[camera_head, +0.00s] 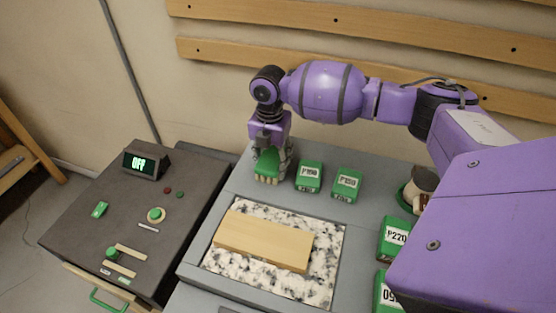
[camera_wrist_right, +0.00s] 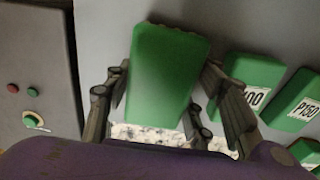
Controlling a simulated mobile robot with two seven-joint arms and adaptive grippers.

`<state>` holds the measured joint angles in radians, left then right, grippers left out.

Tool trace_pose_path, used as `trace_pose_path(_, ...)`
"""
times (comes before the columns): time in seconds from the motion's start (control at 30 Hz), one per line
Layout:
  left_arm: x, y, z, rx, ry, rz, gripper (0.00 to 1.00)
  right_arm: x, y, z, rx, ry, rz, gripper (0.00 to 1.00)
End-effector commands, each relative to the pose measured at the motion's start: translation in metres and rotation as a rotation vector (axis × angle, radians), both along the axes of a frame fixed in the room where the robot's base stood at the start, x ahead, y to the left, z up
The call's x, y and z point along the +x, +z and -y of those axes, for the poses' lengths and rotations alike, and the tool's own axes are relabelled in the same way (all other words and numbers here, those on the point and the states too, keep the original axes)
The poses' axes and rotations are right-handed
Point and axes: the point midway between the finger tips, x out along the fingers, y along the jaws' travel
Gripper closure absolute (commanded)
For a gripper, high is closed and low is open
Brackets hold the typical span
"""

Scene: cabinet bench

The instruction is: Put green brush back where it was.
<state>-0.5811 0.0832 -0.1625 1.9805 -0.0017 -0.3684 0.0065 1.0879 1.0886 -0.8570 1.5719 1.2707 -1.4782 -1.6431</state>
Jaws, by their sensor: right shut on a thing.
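My right gripper (camera_head: 271,163) is at the far left of the grey bench top, pointing down. It is shut on the green brush (camera_head: 267,159), which has pale bristles underneath. In the right wrist view the brush's smooth green back (camera_wrist_right: 168,68) lies between the two dark fingers. The brush stands upright, bristles down, to the left of the labelled green blocks. I cannot tell whether the bristles touch the bench. My left gripper is not in view.
Green blocks labelled P100 (camera_head: 309,177) and P150 (camera_head: 347,184) stand to the right of the brush. A wooden board (camera_head: 262,240) lies on the speckled slab (camera_head: 330,240) in front. A cup (camera_head: 423,183) and P220 block (camera_head: 392,240) are further right. A dark control cabinet (camera_head: 130,205) is left.

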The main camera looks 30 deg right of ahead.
Motion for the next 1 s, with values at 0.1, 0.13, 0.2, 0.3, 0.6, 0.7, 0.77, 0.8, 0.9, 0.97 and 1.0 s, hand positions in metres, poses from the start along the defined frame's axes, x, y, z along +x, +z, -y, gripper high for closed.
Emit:
trace_pose_path(0.1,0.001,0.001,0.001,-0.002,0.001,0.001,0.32,0.001,0.002,0.000,0.001,0.000,0.004,0.74)
trace_pose_path(0.13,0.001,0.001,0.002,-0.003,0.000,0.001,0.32,0.001,0.002,0.000,0.001,0.000,0.004,0.74)
trace_pose_path(0.2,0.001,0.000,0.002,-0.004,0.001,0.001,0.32,0.001,0.001,0.000,0.000,0.000,0.003,0.74)
trace_pose_path(0.3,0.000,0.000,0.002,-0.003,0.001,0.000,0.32,0.001,-0.002,0.000,0.000,0.000,0.003,0.48)
trace_pose_path(0.6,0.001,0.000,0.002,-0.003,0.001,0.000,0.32,0.001,-0.002,0.000,0.000,0.000,0.003,0.31)
trace_pose_path(0.7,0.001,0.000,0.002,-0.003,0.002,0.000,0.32,0.001,-0.002,0.000,0.000,0.000,0.003,0.31)
trace_pose_path(0.77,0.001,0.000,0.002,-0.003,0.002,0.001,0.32,0.001,0.000,0.000,0.000,0.000,0.003,0.31)
trace_pose_path(0.8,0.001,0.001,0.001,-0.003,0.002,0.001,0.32,0.001,0.002,0.000,0.000,0.000,0.004,0.31)
trace_pose_path(0.9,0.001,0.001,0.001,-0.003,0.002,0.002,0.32,0.002,0.012,0.000,0.000,-0.001,0.006,0.31)
trace_pose_path(0.97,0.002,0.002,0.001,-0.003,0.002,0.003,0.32,0.002,0.023,0.000,0.000,0.000,0.007,0.31)
trace_pose_path(1.0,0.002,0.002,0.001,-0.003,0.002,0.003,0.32,0.002,0.031,0.000,0.000,0.000,0.007,0.31)
